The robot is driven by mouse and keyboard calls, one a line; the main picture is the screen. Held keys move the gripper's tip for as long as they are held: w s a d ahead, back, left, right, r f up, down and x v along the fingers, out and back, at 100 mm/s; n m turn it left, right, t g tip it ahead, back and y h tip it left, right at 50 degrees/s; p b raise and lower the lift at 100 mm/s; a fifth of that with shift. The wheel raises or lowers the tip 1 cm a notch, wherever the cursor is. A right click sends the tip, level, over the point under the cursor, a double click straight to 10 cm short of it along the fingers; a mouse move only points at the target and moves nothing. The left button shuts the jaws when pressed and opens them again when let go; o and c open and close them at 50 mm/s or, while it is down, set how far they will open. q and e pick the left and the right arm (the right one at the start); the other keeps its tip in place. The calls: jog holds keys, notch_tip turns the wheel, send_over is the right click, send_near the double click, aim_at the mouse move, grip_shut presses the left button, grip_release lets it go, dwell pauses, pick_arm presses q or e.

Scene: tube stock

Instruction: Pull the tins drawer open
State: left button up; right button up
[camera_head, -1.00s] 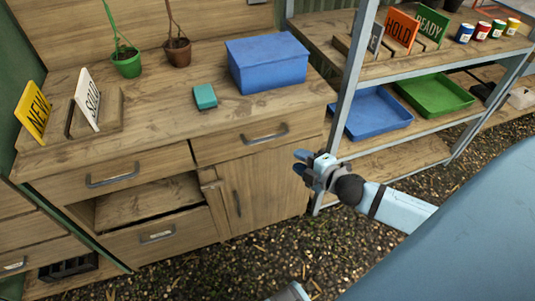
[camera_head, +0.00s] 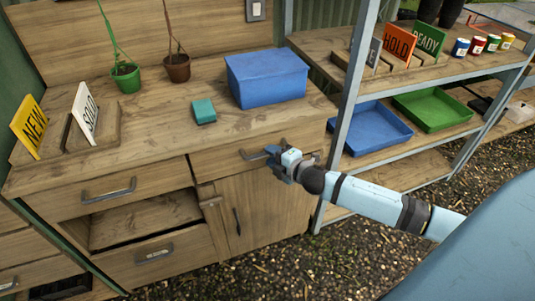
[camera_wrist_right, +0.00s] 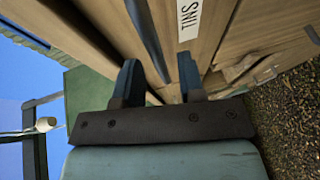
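The tins drawer (camera_head: 228,161) is the upper right drawer of the wooden bench, and its front looks flush and shut. A white TINS label (camera_wrist_right: 189,20) shows on the drawer front in the right wrist view. Its dark bar handle (camera_head: 250,155) is partly hidden by my right gripper (camera_head: 274,156), which is at the handle's right part. In the right wrist view the two fingers (camera_wrist_right: 160,78) are apart, with the handle bar (camera_wrist_right: 147,38) running between them. I cannot see finger contact on the bar. My left gripper is out of view.
A blue box (camera_head: 267,79) and a teal block (camera_head: 204,111) stand on the bench top (camera_head: 160,123). The cupboard door (camera_head: 255,208) is below the drawer. A metal shelf post (camera_head: 346,113) stands close to the right. Gravel floor (camera_head: 290,267) in front is clear.

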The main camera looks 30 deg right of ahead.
jog(key=shift+x, duration=1.15)
grip_shut()
